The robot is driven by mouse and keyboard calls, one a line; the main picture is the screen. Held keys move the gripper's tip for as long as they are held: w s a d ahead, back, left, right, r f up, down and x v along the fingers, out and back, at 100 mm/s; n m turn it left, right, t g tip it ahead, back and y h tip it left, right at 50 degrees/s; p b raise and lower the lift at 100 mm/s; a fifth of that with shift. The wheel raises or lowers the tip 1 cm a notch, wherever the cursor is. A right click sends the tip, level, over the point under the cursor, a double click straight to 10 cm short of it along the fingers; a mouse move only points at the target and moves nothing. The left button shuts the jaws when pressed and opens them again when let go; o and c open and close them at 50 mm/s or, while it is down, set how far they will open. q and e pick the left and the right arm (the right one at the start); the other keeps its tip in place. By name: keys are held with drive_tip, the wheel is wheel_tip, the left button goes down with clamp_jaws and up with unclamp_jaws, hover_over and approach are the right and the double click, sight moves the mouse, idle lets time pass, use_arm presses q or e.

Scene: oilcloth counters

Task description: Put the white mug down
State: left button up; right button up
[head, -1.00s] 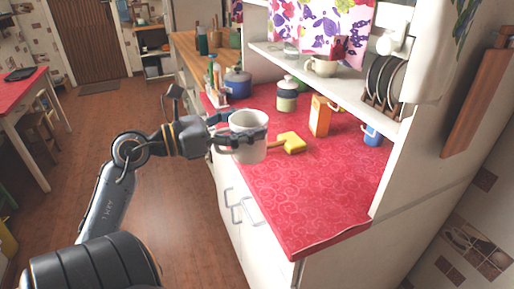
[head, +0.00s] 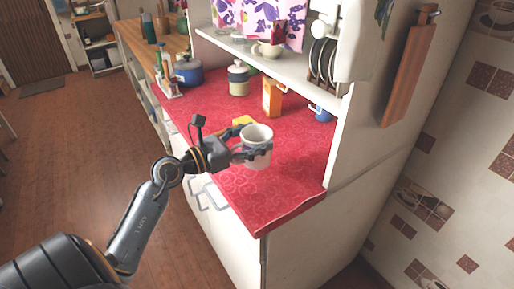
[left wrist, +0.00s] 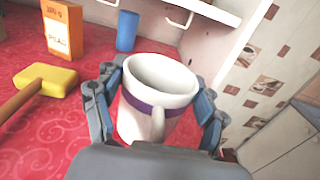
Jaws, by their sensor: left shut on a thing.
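The white mug (head: 257,150) is upright in my left gripper (head: 262,150), over the front part of the red counter (head: 240,190). In the left wrist view the mug (left wrist: 160,88) shows a purple band and its handle faces my palm. The left gripper's fingers (left wrist: 158,105) close on the mug from both sides. Whether the mug's base touches the counter or hangs just above it I cannot tell. My right gripper is not in view.
A yellow sponge-like tool (left wrist: 45,80) lies on the counter behind the gripper. An orange carton (head: 271,97), a blue cup (left wrist: 127,31), a jar (head: 238,79) and a blue pot (head: 188,71) stand further back. The counter right of the mug is clear.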

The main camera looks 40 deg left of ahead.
use_arm(q)
drive_tip(key=f, duration=0.3)
drive_tip(key=shift+w+d+f, duration=0.15)
drive_tip(key=shift+w+d, duration=0.1)
drive_tip(key=shift+w, duration=0.15)
drive_tip(key=shift+f, duration=0.3)
drive_tip(key=shift+f, duration=0.1)
drive_tip(key=o, duration=1)
drive_tip(key=shift+f, duration=0.1)
drive_tip(key=o, duration=0.4)
drive_tip(key=shift+s, duration=0.1)
